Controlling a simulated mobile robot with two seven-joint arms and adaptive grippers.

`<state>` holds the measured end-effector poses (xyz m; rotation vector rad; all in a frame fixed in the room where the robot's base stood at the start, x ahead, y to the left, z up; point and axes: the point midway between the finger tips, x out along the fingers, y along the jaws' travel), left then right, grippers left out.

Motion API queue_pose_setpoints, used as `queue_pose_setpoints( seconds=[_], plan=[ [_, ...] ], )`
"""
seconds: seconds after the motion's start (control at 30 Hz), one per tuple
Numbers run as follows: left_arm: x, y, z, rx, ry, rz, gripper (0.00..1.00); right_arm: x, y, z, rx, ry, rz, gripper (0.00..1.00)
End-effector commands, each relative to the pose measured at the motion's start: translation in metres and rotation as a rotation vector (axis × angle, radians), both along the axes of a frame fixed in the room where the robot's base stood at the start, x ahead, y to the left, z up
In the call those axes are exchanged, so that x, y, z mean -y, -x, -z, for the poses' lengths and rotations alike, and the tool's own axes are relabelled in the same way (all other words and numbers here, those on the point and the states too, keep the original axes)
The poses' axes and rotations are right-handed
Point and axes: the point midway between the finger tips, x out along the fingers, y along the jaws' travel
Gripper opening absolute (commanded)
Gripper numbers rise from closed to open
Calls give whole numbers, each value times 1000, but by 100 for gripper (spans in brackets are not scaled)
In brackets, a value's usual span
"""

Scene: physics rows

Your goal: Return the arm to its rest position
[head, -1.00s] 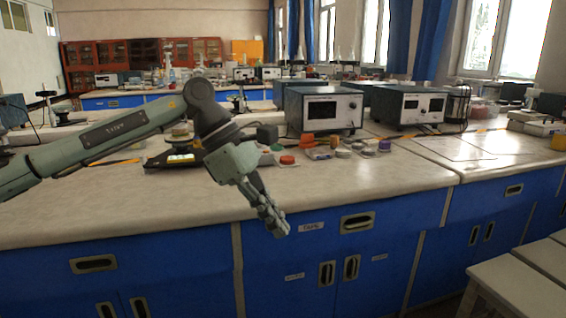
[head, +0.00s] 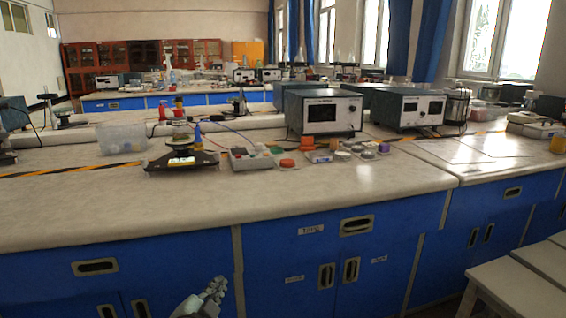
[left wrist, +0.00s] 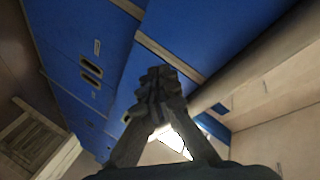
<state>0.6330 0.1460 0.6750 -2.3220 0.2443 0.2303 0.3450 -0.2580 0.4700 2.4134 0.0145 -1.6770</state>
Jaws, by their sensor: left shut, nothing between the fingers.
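My left gripper (head: 213,291) shows at the bottom edge of the head view, in front of the blue cabinet doors and below the bench top. In the left wrist view its fingers (left wrist: 158,92) are together with nothing between them. Most of the left arm is out of the head view. My right gripper is not in view.
The bench top (head: 300,205) has a clear front strip. On it stand a dark balance-like device (head: 181,161), a clear plastic bin (head: 121,138), a grey box (head: 250,159) and two instruments (head: 322,112). Blue cabinets (head: 310,265) form its front. Pale stools (head: 515,285) stand at right.

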Motion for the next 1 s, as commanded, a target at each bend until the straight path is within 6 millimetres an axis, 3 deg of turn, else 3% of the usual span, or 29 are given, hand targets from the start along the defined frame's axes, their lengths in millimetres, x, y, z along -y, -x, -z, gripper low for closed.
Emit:
queue_pose_setpoints(
  seconds=[0.03,0.2,0.4,0.5,0.63,0.77,1.0],
  plan=[
    [-16,19,32,-99,43,-58,0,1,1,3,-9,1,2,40],
    [-65,97,125,-423,170,-262,0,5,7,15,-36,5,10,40],
    [-103,211,203,-760,278,-484,0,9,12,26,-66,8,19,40],
    [-114,257,223,-878,311,-565,0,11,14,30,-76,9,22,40],
    [-121,294,236,-972,334,-630,0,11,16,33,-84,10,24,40],
    [-123,306,239,-1002,340,-652,0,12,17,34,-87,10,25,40],
    [-123,306,239,-1001,339,-651,0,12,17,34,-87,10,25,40]
  ],
)
